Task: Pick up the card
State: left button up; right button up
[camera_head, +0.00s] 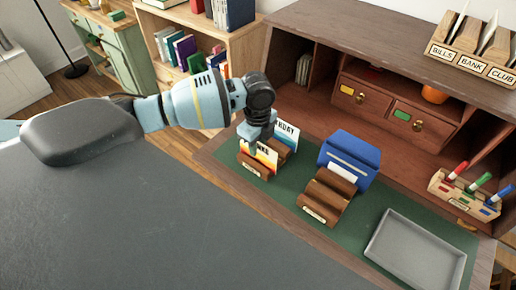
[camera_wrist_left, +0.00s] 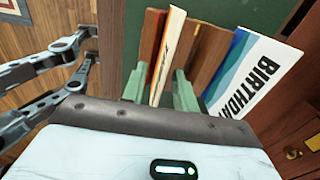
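A card with large "NKS" lettering (camera_head: 262,155) stands upright in a small wooden holder (camera_head: 253,166) on the green desk mat. A blue and white card lettered "HDAY" (camera_head: 288,131) stands behind it; the left wrist view shows it as a "BIRTHDA" card (camera_wrist_left: 255,72). My left gripper (camera_head: 254,146) points down at the front card. In the left wrist view its green-grey fingertips (camera_wrist_left: 159,88) stand on either side of a thin cream card (camera_wrist_left: 168,50) seen edge-on, with a gap visible. My right gripper does not show.
A second wooden holder (camera_head: 328,196) with a blue envelope-like item (camera_head: 350,152) stands to the right. A grey tray (camera_head: 414,250) lies at the front right. A pen holder (camera_head: 464,192) and drawers (camera_head: 384,108) are behind. Grey metal links (camera_wrist_left: 50,75) show at left in the wrist view.

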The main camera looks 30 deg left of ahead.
pick_arm(q)
grip_shut()
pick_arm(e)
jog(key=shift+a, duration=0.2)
